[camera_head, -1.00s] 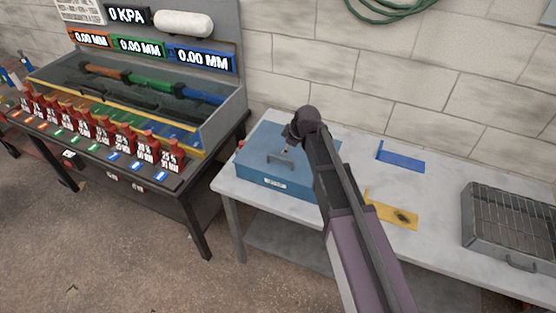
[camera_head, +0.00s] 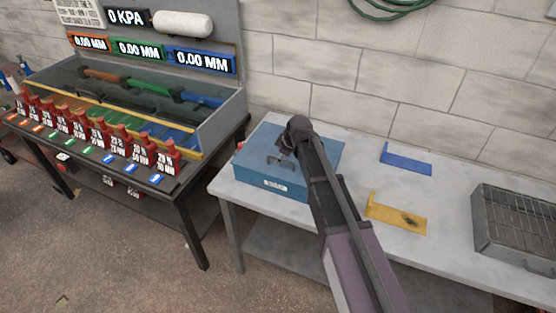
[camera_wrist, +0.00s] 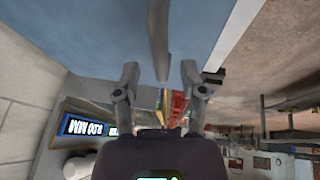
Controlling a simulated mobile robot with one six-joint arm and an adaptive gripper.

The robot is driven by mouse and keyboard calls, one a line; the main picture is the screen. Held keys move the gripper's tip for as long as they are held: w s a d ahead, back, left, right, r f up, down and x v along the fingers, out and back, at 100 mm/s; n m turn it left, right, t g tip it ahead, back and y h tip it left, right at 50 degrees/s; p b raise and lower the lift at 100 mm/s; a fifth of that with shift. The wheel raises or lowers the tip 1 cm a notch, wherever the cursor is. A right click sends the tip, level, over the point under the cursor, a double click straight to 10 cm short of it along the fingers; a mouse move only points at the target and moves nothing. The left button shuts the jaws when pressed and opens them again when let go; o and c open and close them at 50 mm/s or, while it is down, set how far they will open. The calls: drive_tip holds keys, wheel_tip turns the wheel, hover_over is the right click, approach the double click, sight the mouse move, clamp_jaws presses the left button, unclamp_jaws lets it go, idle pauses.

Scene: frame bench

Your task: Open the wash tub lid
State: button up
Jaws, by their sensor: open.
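The wash tub is a blue box (camera_head: 262,180) on the light table, with its flat lid (camera_head: 322,150) down. A dark handle (camera_head: 279,161) stands on the lid. My gripper (camera_head: 286,152) is at the handle, partly hidden by my own wrist in the head view. In the wrist view, my gripper (camera_wrist: 160,72) is open, with one finger on each side of the grey handle bar (camera_wrist: 158,40). Gaps show between the bar and both fingers, so it is not gripped. The blue lid (camera_wrist: 90,35) fills the upper part of that view.
A blue bracket (camera_head: 408,163) and a yellow bracket (camera_head: 397,217) lie on the table (camera_head: 355,180) right of the tub. A wire-grid metal tray (camera_head: 515,225) stands farther right. A dark bench (camera_head: 190,180) with red labelled pieces is at the left. The brick wall is behind.

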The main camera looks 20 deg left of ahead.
drive_tip(key=shift+a+f, duration=0.1)
drive_tip(key=shift+f, duration=0.15)
drive_tip(key=shift+c, duration=0.2)
